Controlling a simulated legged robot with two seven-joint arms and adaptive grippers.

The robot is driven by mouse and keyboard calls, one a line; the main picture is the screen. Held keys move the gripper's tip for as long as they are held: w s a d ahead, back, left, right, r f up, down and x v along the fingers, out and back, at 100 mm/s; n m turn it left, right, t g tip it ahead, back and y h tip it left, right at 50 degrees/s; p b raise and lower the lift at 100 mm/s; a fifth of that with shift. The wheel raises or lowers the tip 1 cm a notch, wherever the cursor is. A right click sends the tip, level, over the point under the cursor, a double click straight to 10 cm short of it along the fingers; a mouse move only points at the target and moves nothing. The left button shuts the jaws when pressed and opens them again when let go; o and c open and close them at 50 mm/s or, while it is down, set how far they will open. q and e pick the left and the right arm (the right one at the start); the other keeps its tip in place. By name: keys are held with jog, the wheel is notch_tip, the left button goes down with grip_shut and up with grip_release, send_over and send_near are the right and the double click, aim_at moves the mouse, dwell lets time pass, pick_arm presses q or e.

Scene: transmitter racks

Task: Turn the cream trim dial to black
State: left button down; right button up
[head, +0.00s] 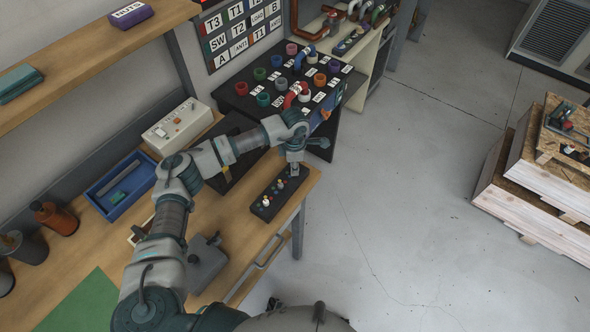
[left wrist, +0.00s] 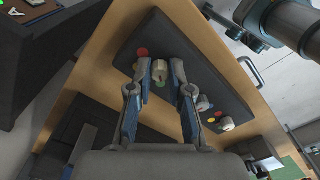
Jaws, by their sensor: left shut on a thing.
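A dark control box (head: 288,191) lies at the front right corner of the wooden bench, and it fills the middle of the left wrist view (left wrist: 208,66). It carries a row of pale dials. My left gripper (head: 294,168) reaches down over the box's far end. In the left wrist view my left gripper (left wrist: 161,75) is shut on the cream dial (left wrist: 160,71) at that end, one finger on each side. Red, green and yellow marks show around this dial. Its pointer and any black mark cannot be made out. My right gripper is not in view.
Two more pale dials, a nearer one (left wrist: 203,102) and a farther one (left wrist: 227,124), stand on the same box. A rack of coloured rings (head: 262,99) stands beyond the bench. A blue tray (head: 105,205) lies at left.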

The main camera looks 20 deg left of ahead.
pick_arm(q)
jog(key=shift+w+m+b, duration=0.15)
jog(key=shift+m+b, duration=0.15)
jog(key=shift+m, duration=0.2)
jog(key=m+b, duration=0.2)
jog(key=m, duration=0.1)
jog(key=shift+a+m, duration=0.1)
jog(key=shift+m, duration=0.2)
jog(key=m+b, duration=0.3)
jog(key=m, duration=0.1)
jog(key=shift+r+m, duration=0.1)
jog(key=shift+m, duration=0.2)
jog(key=shift+r+m+b, duration=0.1)
jog(key=shift+m+b, duration=0.2)
jog(key=shift+m, duration=0.5)
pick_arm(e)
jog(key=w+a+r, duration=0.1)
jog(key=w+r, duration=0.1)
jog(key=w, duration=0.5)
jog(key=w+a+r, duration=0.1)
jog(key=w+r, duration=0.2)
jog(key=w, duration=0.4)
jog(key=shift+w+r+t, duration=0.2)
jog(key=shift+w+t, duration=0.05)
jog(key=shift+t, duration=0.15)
